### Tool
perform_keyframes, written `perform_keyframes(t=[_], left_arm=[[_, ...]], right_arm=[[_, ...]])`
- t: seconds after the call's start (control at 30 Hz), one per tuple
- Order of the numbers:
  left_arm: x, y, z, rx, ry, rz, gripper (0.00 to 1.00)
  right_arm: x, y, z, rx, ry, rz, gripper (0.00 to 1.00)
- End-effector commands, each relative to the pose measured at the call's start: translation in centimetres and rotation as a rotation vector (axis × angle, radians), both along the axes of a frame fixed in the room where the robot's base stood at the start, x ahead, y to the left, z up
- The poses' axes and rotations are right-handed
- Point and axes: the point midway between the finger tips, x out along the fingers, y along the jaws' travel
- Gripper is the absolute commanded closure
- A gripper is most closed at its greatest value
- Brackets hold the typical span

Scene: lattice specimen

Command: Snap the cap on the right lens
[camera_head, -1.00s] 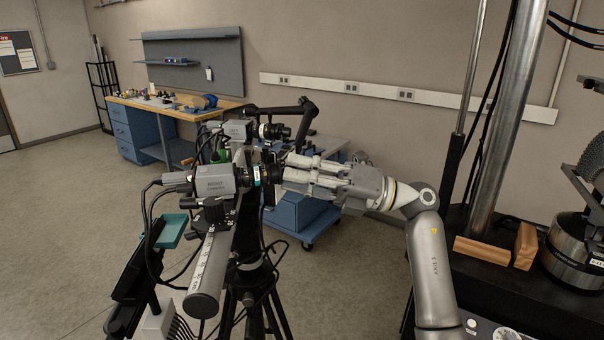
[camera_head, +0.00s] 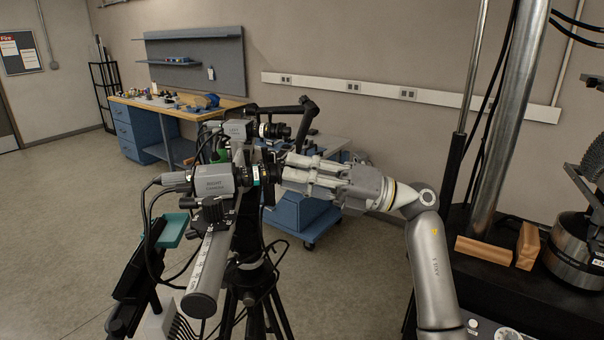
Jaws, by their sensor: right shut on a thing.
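The right camera (camera_head: 213,180), a grey box marked RIGHT, sits on the near part of a bar on a tripod. Its dark right lens (camera_head: 263,173) points to the right of the picture. My right gripper (camera_head: 284,176) comes in from the right and its fingertips are at the front of this lens. It is shut on a dark thing there, likely the cap, which is mostly hidden by the fingers. I cannot tell whether the cap is seated on the lens. The left camera (camera_head: 238,130) with its lens (camera_head: 274,131) stands behind. My left gripper is not in view.
Cables hang around the tripod (camera_head: 252,285). A teal item (camera_head: 172,230) is at the left of the rig. A blue cart (camera_head: 305,218) stands behind the gripper. A test machine with a steel column (camera_head: 505,120) and wooden blocks (camera_head: 484,250) is at right. A workbench (camera_head: 160,104) is at the back left.

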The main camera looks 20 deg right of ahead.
Motion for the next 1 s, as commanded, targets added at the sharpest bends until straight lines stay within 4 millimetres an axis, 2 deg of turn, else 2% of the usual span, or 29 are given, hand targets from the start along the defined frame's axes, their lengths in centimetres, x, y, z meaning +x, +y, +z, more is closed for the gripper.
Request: perform_keyframes(t=[0.27, 0.3, 0.47, 0.7, 0.87, 1.0], left_arm=[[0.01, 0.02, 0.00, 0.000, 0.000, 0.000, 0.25], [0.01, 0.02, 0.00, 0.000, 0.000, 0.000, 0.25], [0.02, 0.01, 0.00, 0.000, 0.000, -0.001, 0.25], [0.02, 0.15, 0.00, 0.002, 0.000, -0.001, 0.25], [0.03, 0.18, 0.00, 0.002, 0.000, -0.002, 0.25], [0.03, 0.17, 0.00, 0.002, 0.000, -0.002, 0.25]], right_arm=[[-0.11, 0.36, -0.11, -0.004, 0.002, 0.008, 1.00], [-0.11, 0.36, -0.11, -0.003, 0.001, 0.009, 0.76], [-0.09, 0.33, -0.10, -0.003, 0.000, 0.008, 0.55], [-0.05, 0.19, -0.04, -0.001, 0.001, 0.004, 0.55], [-0.04, 0.12, -0.04, -0.001, 0.001, 0.003, 0.34], [-0.02, 0.11, -0.03, -0.002, 0.000, 0.002, 0.33]])
